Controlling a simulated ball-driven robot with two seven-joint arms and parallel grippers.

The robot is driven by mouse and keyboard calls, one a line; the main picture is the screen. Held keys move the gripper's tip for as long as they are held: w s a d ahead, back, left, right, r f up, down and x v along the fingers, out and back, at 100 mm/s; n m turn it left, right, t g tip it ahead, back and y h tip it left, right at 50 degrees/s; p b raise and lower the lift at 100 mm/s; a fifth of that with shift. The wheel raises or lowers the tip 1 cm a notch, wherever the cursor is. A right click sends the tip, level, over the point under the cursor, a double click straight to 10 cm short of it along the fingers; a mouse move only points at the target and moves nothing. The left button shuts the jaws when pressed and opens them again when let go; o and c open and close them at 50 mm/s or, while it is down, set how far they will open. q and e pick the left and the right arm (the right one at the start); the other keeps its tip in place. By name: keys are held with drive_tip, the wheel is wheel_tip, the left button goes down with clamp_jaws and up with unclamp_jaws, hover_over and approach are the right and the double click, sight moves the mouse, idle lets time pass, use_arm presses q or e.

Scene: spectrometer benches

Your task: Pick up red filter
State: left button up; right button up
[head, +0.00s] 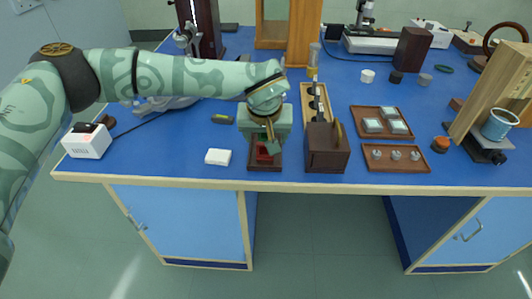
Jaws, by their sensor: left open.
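The red filter (263,154) is a small red piece in a dark brown tray (265,168) near the front edge of the blue bench. My left gripper (269,145) points down from above at the tray, and its fingers are open right over the red filter. The fingers and the gripper body hide part of the filter and the back of the tray. I cannot tell whether the fingertips touch the filter. My right gripper is not in view.
A dark brown box (327,150) stands close on the tray's right. A white block (218,157) lies on its left. Wooden trays with small parts (396,170) are farther right. A white box (87,141) sits at the left edge.

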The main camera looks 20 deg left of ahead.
sight(265, 156)
use_arm(q)
drive_tip(key=b+x, duration=0.2)
drive_tip(key=x, duration=0.3)
drive_tip(key=shift+s+f+b, duration=0.2)
drive_tip(key=shift+s+b, duration=0.05)
drive_tip(key=shift+b, duration=0.15)
drive_tip(key=shift+w+a+f, duration=0.1)
drive_tip(key=shift+w, duration=0.05)
drive_tip(key=shift+r, duration=0.25)
drive_tip(key=c, duration=1)
drive_tip(key=shift+c, duration=0.3)
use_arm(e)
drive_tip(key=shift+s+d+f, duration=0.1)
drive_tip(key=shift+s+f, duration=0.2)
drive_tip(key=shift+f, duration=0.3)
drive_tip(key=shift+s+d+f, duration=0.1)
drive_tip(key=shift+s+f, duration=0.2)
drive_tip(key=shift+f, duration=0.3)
